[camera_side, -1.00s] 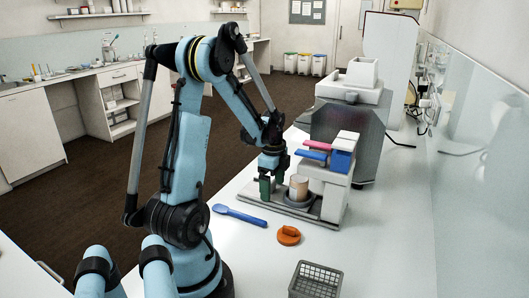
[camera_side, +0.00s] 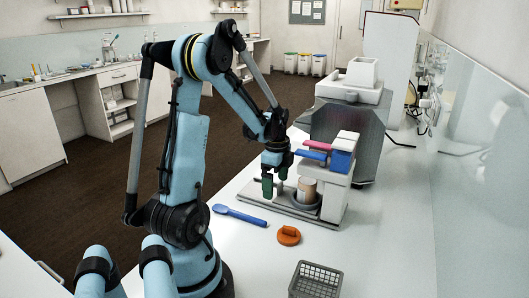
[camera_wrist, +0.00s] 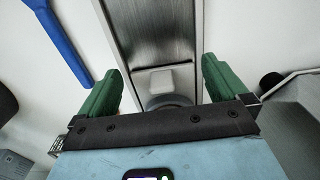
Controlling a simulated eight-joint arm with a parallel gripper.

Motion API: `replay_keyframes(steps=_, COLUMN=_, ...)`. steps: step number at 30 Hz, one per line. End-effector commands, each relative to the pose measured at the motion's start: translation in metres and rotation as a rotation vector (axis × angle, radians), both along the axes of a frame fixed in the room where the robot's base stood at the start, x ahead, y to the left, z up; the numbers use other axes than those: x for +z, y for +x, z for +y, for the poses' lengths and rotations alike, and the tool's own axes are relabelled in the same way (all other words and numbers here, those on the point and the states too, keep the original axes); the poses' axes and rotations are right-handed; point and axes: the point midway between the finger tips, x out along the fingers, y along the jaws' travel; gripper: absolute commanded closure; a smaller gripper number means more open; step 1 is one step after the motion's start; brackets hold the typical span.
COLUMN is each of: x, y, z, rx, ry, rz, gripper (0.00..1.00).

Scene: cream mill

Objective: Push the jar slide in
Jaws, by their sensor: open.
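The jar (camera_side: 306,190), tan with a pale lid, stands upright on the round grey jar slide (camera_side: 304,204), on the metal base plate (camera_side: 278,201) of the white machine (camera_side: 334,195). The jar sits close to the machine's upright, below the levers. My gripper (camera_side: 274,187) is just left of the jar, low over the plate, with green fingers pointing down. In the wrist view the fingers are apart, with a light grey block (camera_wrist: 167,80) and part of the round slide between them. The jar does not show there. Contact with the slide cannot be told.
Pink (camera_side: 318,145) and blue (camera_side: 309,155) levers project left above the jar. A blue spoon (camera_side: 240,215), an orange lid (camera_side: 288,236) and a grey basket (camera_side: 315,281) lie in front on the white counter. A large grey machine (camera_side: 350,125) stands behind.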

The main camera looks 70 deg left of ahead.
Motion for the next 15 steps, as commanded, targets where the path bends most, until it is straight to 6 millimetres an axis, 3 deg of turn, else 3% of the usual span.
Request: replay_keyframes(steps=15, x=0.029, y=-0.017, z=0.017, rx=0.001, ry=0.0, rz=0.0, gripper=0.0)
